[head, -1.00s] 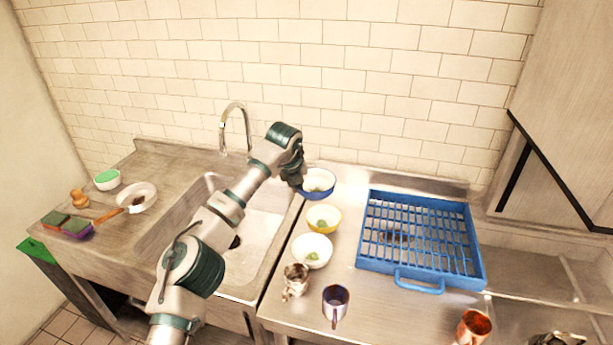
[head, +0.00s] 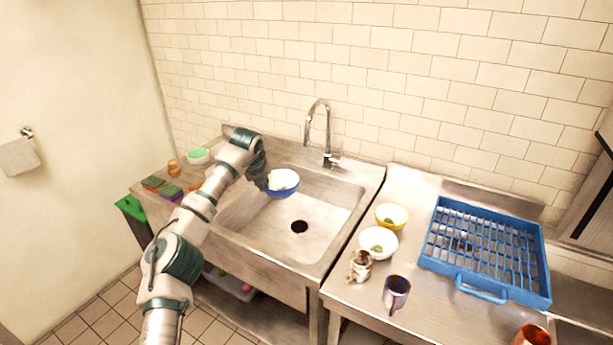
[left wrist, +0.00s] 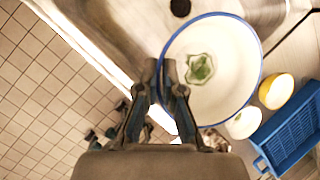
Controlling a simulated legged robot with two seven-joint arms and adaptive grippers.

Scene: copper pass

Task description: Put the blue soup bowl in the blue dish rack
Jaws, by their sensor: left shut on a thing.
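The blue soup bowl (head: 283,186), white inside with a blue outside, is held up over the sink in the head view. My left gripper (head: 266,180) is shut on its left rim. In the left wrist view the bowl (left wrist: 222,38) has a blue rim and a green scrap inside, and the fingers (left wrist: 165,78) pinch its edge. The blue dish rack (head: 523,294) stands on the right counter, well to the right of the bowl. It also shows in the left wrist view (left wrist: 290,139). My right gripper is not in view.
The sink basin (head: 330,205) lies under the bowl, with a faucet (head: 326,130) behind. A yellow bowl (head: 391,222), a white bowl (head: 378,250), a metal cup (head: 360,266) and a mug (head: 396,292) stand between sink and rack. A copper cup (head: 532,335) is at lower right.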

